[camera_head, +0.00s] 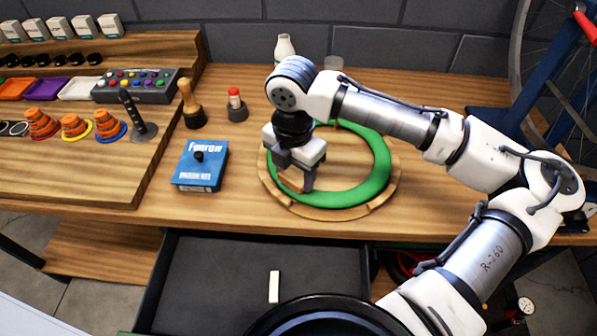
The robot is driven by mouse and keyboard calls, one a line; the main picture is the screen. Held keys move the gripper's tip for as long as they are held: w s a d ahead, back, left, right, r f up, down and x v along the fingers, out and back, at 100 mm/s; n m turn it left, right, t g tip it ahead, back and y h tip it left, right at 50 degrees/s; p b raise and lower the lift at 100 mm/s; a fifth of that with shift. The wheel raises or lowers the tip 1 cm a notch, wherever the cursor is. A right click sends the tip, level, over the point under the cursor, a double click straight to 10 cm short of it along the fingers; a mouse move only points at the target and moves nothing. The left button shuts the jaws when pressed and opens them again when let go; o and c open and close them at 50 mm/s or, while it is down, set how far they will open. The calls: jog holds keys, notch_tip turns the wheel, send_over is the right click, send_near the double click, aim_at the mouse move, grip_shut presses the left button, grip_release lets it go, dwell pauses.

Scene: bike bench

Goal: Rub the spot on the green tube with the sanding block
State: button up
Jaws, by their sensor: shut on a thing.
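The green tube (375,170) lies as a ring on a round wooden stand on the bench. My gripper (308,182) points down over the left part of the ring, with its fingers shut. What it holds, taken to be the sanding block, is mostly hidden by the fingers and the gripper body. I cannot tell whether it touches the tube. The spot on the tube is not visible; the gripper and arm cover part of the ring's left and far side.
A blue box (201,166) stands left of the round wooden stand (347,213). A wooden-handled tool (190,105) and a red-capped item (236,104) stand behind it. Below, an open drawer (215,280) holds a white piece (274,287). A bicycle (535,75) is at right.

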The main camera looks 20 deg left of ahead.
jog(key=shift+w+a, duration=0.15)
jog(key=shift+a, duration=0.25)
jog(key=shift+d, duration=0.15)
jog(key=shift+s+d+f, duration=0.1)
jog(key=shift+s+d, duration=0.25)
jog(key=shift+d, duration=0.25)
jog(key=shift+s+d+f, duration=0.1)
jog(key=shift+s+d, duration=0.2)
jog(key=shift+d, duration=0.3)
jog(key=shift+a, duration=0.1)
jog(key=shift+w+a+r+p, duration=0.1)
jog(key=shift+w+a+p, duration=0.15)
jog(key=shift+a, duration=0.35)
jog(key=shift+w+a+r+p, duration=0.15)
jog(key=shift+w+a, duration=0.2)
jog(key=shift+a, duration=0.25)
jog(key=shift+d+f, duration=0.1)
jog(key=shift+d, duration=0.1)
jog(key=shift+s+d, duration=0.3)
jog(key=shift+d, duration=0.25)
jog(key=shift+s+d, duration=0.25)
jog(key=shift+d, duration=0.3)
